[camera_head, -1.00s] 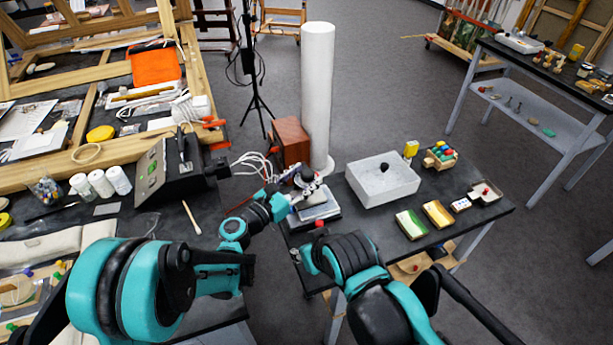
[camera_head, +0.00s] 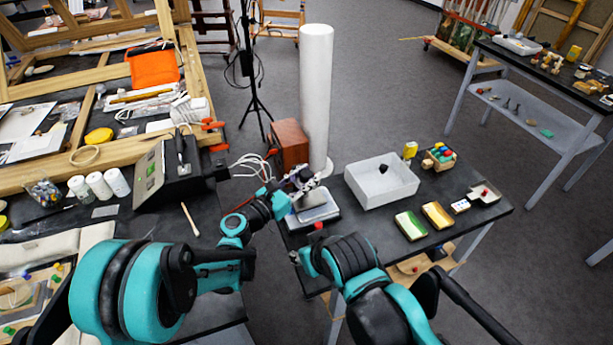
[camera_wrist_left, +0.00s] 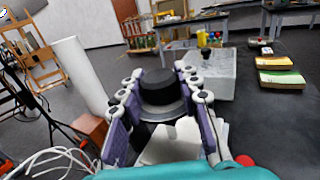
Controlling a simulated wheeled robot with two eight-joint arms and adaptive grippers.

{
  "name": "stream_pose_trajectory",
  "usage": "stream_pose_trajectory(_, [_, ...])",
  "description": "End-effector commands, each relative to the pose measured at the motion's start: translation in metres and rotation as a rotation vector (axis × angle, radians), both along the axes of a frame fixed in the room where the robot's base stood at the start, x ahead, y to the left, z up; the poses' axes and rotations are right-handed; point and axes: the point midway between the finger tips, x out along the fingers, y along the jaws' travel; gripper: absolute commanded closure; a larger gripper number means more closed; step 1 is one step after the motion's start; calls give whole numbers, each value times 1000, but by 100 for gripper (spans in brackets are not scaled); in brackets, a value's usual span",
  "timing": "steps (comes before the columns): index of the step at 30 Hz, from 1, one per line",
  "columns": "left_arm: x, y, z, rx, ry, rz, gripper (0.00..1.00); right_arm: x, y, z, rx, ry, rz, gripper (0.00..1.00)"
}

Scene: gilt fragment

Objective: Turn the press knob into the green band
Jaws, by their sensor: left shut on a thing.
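The press (camera_head: 318,213) is a small grey and white device at the left end of the dark middle table. Its black round knob (camera_wrist_left: 162,88) stands on a grey disc, seen in the left wrist view between my finger pads. My left gripper (camera_head: 303,180) is over the press and shut on the knob, with purple pads on either side of it. The gripper mostly hides the knob in the head view. I cannot make out a green band or a pointer.
A red button (camera_head: 318,226) is at the press's front. A tall white column (camera_head: 316,95) and a brown box (camera_head: 290,143) are behind. A black control box (camera_head: 170,172) is at left.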

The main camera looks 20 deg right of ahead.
Motion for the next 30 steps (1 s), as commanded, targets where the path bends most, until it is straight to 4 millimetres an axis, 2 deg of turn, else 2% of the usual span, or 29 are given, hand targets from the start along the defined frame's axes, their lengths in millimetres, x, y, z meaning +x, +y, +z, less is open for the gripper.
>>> stream_pose_trajectory(8, [2, 1, -1, 0, 0, -162, 96, 0, 0, -4, 0, 0, 0, 60])
stream_pose_trajectory(30, [2, 0, 0, 0, 0, -845, 96, 0, 0, -3, 0, 0, 0, 60])
